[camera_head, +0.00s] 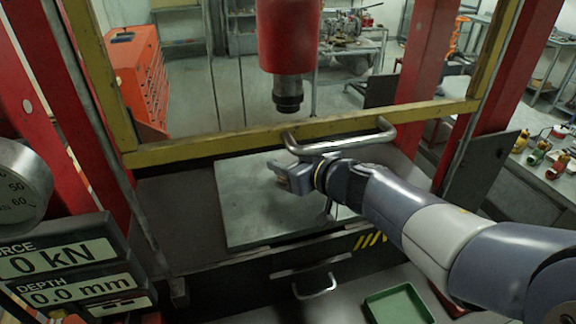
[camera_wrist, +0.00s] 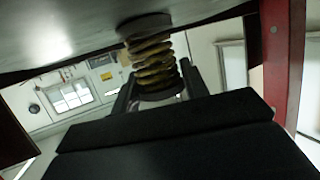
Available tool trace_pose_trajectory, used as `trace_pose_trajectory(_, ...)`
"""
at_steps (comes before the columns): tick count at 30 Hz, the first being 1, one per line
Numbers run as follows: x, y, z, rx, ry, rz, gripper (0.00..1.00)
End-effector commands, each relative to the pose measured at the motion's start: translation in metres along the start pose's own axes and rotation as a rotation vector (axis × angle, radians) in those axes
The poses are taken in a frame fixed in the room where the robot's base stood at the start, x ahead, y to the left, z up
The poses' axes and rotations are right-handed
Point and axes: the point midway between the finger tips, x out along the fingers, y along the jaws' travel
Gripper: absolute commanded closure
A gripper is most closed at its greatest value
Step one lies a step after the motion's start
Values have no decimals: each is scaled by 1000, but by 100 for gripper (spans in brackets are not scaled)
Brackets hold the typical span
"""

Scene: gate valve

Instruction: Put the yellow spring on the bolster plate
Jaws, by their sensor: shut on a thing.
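The yellow spring (camera_wrist: 152,60), with dark ends, stands between my gripper's fingers in the wrist view. Its dark end overlaps the grey surface of the bolster plate (camera_wrist: 60,35) along the top of that view. I cannot tell whether they touch. In the head view, my gripper (camera_head: 283,174) is over the bolster plate (camera_head: 250,215), near the plate's middle. It is shut on the spring, which is mostly hidden there by the fingers.
The press's red ram with a dark tip (camera_head: 288,95) hangs above and behind my gripper. A yellow guard frame (camera_head: 220,142) with a grey handle (camera_head: 383,136) crosses just behind my wrist. A green tray (camera_head: 398,303) lies in front, at the lower right.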

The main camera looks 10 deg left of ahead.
Motion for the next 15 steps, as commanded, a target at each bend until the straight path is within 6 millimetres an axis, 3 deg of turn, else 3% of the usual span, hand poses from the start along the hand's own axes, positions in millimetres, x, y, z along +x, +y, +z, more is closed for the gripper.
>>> trace_pose_trajectory(11,1,0,3,2,2,0,95)
trace_pose_trajectory(12,0,0,3,2,1,0,54)
trace_pose_trajectory(15,0,0,3,1,1,0,46)
